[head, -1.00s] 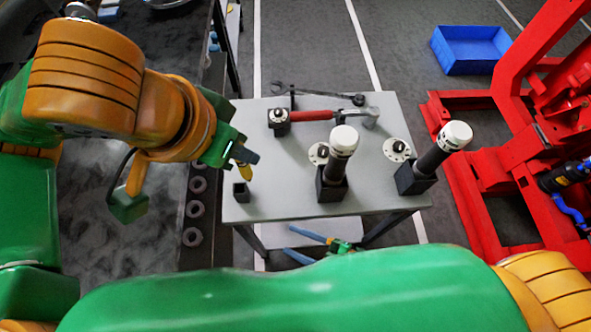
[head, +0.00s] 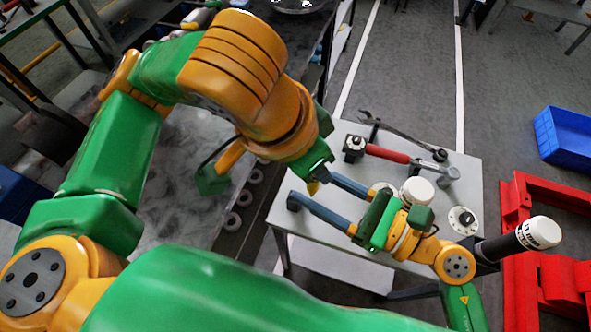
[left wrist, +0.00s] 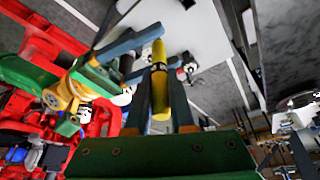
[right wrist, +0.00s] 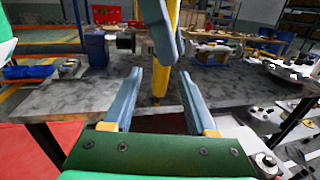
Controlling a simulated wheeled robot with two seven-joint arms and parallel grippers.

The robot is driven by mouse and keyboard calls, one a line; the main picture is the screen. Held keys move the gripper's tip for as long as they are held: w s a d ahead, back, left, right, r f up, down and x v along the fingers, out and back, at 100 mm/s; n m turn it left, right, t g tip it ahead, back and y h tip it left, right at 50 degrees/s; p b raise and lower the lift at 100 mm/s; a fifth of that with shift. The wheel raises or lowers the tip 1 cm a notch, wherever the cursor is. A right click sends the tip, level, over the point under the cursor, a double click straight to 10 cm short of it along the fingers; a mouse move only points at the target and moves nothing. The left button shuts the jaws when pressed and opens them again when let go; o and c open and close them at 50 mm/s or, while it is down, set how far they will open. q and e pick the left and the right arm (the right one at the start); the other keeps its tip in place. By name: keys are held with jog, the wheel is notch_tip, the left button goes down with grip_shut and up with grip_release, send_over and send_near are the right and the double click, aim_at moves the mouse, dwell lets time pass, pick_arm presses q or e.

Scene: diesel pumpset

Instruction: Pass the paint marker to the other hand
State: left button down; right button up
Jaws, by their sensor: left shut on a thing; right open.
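The paint marker is a yellow stick with a dark band. It shows in the left wrist view (left wrist: 159,85) between the fingers of my left gripper (left wrist: 160,78), which is shut on it. In the head view my left gripper (head: 318,180) is above the table's left end, mostly hidden by its own wrist. My right gripper (head: 314,190) reaches in from the right with its blue fingers wide apart. In the right wrist view the marker's lower part (right wrist: 160,83) hangs between the open right fingers (right wrist: 160,75), with a gap on each side.
A blue bin (head: 565,135) and red frame (head: 540,200) are to the right.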

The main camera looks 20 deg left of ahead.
jog(key=x, duration=0.5)
jog(key=shift+a, duration=0.1)
jog(key=shift+c, duration=0.2)
grip_shut()
pick_arm(q)
jog(key=c, duration=0.7)
grip_release()
